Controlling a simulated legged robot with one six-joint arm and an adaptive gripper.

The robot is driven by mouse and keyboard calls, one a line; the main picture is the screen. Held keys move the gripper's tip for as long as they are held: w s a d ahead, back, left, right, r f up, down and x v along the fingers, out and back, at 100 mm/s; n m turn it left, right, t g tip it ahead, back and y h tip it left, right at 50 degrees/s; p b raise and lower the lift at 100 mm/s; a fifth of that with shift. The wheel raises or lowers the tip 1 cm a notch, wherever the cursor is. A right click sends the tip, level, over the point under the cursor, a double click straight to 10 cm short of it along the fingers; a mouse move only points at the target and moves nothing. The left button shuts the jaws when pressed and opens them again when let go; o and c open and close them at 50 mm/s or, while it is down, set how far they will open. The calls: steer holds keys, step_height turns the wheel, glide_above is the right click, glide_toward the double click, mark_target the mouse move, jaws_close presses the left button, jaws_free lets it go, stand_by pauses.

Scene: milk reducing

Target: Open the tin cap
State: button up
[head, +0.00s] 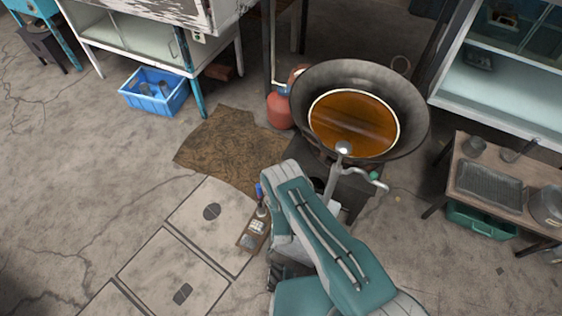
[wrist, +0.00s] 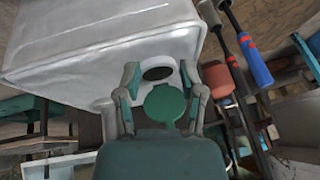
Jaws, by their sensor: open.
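A white tin (wrist: 80,65) fills the upper left and middle of the wrist view, tilted in the picture. Its round dark opening (wrist: 158,70) shows a pale rim. A round green cap (wrist: 165,103) is just below the opening in the picture, so the opening is uncovered. Whether the cap is joined to the tin is not clear. My gripper (wrist: 160,78) is open, with one finger on each side of the opening and cap. Contact with either is not clear. In the head view my arm fills the lower middle, and I cannot make out the tin there.
A large wok (head: 405,125) of brown liquid stands beyond my arm. A red gas cylinder (head: 281,111) is left of it. A low table (head: 480,215) with trays is at right. A blue crate (head: 154,91) is at upper left. The floor at left is mostly clear.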

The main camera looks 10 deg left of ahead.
steer(key=w+v, duration=0.1)
steer(key=v, duration=0.9)
steer(key=w+r, duration=0.3)
steer(key=r, duration=0.6)
steer(key=w+r+n+y, duration=0.1)
steer(key=w+r, duration=0.3)
steer(key=r, duration=0.5)
steer(key=w+r, duration=0.4)
steer(key=r, duration=0.5)
steer(key=shift+w+r+y, duration=0.15)
steer(key=shift+r+y, duration=0.15)
steer(key=shift+r, duration=0.05)
